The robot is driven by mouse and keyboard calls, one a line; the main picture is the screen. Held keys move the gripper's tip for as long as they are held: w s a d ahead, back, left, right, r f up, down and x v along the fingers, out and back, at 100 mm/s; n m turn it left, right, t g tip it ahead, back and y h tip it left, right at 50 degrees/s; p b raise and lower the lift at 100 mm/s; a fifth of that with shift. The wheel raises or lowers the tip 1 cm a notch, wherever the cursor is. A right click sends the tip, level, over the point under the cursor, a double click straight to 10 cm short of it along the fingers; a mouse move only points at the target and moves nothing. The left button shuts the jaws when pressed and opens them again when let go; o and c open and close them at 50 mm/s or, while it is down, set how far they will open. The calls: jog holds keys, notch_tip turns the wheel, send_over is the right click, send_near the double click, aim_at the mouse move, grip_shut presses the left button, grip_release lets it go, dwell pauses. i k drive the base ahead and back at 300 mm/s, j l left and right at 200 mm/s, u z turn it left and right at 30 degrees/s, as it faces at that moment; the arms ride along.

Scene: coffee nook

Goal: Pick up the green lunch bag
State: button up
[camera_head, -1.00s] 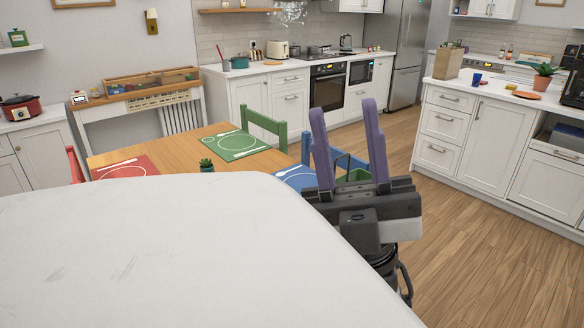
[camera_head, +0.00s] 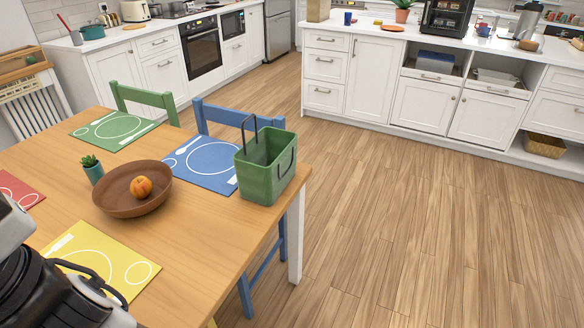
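The green lunch bag (camera_head: 262,178) stands upright near the right-hand corner of the wooden dining table (camera_head: 215,235). It is a green, open-topped, box-like bag with a thin dark handle raised above it and another loop on its right side. Its near and right sides show clearly, and nothing covers it. It stands beside the blue placemat (camera_head: 212,158), close to the table's edge. Part of my arm shows at the lower left, well apart from the bag. My gripper's fingers are not in view.
A brown bowl (camera_head: 115,200) with an orange fruit (camera_head: 141,187) and a small potted plant (camera_head: 92,170) stand left of the bag. Blue (camera_head: 265,118) and green chairs (camera_head: 147,97) stand behind the table. The wooden floor (camera_head: 400,230) to the right is clear.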

aim_at(265, 165)
jog(key=u, duration=0.2)
jog(key=i+l+u, duration=0.35)
jog(key=i, duration=0.25)
jog(key=i+l+u, duration=0.4)
jog(key=l, duration=0.25)
jog(key=i, duration=0.1)
